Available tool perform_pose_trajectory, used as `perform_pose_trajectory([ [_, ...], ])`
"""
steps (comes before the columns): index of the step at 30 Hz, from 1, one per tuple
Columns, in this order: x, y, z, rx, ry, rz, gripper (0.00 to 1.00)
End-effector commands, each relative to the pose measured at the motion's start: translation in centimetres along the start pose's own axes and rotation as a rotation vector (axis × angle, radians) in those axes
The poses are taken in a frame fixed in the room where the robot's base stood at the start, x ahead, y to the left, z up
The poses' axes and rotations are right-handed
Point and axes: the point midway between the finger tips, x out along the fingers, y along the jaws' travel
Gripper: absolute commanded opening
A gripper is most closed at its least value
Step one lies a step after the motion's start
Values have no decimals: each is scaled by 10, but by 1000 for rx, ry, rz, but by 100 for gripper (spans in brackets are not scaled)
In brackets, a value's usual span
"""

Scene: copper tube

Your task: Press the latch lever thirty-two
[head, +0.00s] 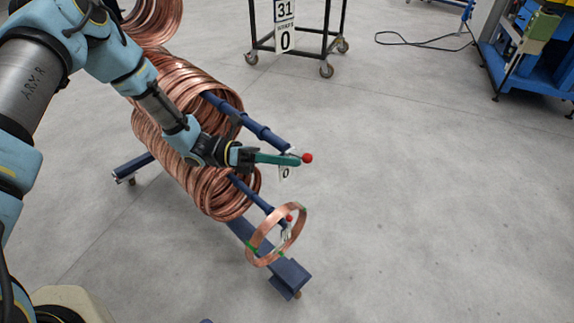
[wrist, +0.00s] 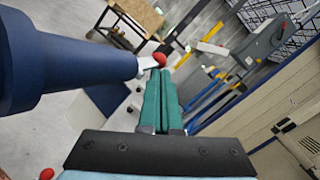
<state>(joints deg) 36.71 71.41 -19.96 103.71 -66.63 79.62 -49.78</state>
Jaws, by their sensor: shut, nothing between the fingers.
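A blue rack stand holds copper coils on two blue bars. The upper bar (head: 260,132) ends in a latch lever with a red knob (head: 307,158); the knob also shows in the wrist view (wrist: 159,60), beside the blue bar end (wrist: 80,65). My gripper (head: 296,159), with green fingers, is shut and empty, its tips right at this knob; I cannot tell if they touch. It also shows in the wrist view (wrist: 161,78). A white tag (head: 286,173) below is partly hidden by my gripper and shows a 0. No number thirty-two is readable.
The lower bar (head: 254,194) has another red knob (head: 289,218) with a single copper ring (head: 259,256) hanging around its end. Large copper coils (head: 177,150) fill the bars behind. A wheeled frame signed 31 (head: 285,10) stands at the back.

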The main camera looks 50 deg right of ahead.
Motion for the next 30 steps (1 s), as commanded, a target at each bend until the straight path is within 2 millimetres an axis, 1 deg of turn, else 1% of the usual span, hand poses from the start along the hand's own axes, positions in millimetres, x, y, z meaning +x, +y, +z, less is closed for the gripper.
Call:
perform_pose_trajectory([
  [1, -1, 2, -2, -20, -36, -20, 0],
  [24, -6, -4, 11, -380, -563, -384, 0],
  [29, -8, -4, 13, -452, -666, -455, 0],
  [30, -7, -6, 16, -451, -663, -453, 0],
])
